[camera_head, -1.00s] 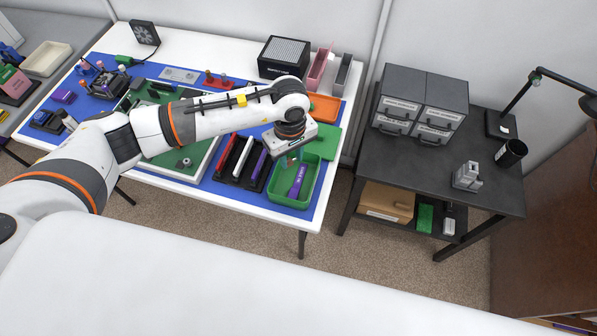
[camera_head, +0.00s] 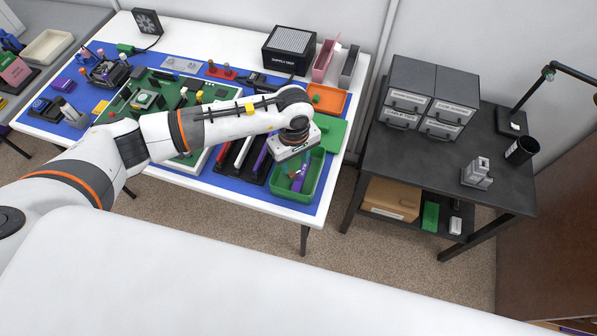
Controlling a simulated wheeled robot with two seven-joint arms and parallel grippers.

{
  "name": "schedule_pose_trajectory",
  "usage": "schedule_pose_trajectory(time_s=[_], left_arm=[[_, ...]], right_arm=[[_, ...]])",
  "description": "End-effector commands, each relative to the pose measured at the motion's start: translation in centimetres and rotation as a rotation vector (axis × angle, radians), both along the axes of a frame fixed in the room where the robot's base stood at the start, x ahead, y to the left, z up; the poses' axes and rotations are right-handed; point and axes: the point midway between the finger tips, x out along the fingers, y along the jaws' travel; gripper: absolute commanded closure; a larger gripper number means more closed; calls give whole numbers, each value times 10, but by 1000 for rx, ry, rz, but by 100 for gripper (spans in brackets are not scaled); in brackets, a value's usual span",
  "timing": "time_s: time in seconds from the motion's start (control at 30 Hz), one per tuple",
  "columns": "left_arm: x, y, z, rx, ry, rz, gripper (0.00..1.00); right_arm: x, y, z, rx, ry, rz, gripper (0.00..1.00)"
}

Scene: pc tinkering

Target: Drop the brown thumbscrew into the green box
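The green box (camera_head: 276,189) is an open bin near the right front corner of the white worktable. A purple item (camera_head: 299,178) lies inside it. My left arm reaches in from the left, and its gripper (camera_head: 292,170) points down over the box. The wrist hides much of the box's back left part. The fingers are small and partly hidden, so I cannot tell whether they are open or shut, or what they hold. I cannot make out the brown thumbscrew. My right gripper is not in view.
Left of the box stands a black rack (camera_head: 240,168) with coloured sticks. An orange tray (camera_head: 335,106) and a flat green tray (camera_head: 330,140) lie behind it. A circuit board (camera_head: 150,93) lies mid-table. A dark side table (camera_head: 400,160) with drawers stands right, across a gap.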

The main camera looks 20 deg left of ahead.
Motion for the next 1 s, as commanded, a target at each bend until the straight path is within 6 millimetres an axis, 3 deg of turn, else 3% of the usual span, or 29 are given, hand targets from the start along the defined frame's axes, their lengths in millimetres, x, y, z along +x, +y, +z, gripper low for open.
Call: schedule_pose_trajectory(time_s=[0.33, 0.47, 0.8, 1.0], left_arm=[[0, 0, 1, -1, -1, 0, 43], [1, 0, 10, -1, -3, 0, 43], [2, 0, 78, -1, -6, -1, 43], [1, 0, 109, -1, -3, 0, 43]], right_arm=[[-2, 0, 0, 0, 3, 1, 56], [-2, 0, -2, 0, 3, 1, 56], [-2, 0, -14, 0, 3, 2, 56], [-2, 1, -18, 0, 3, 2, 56]])
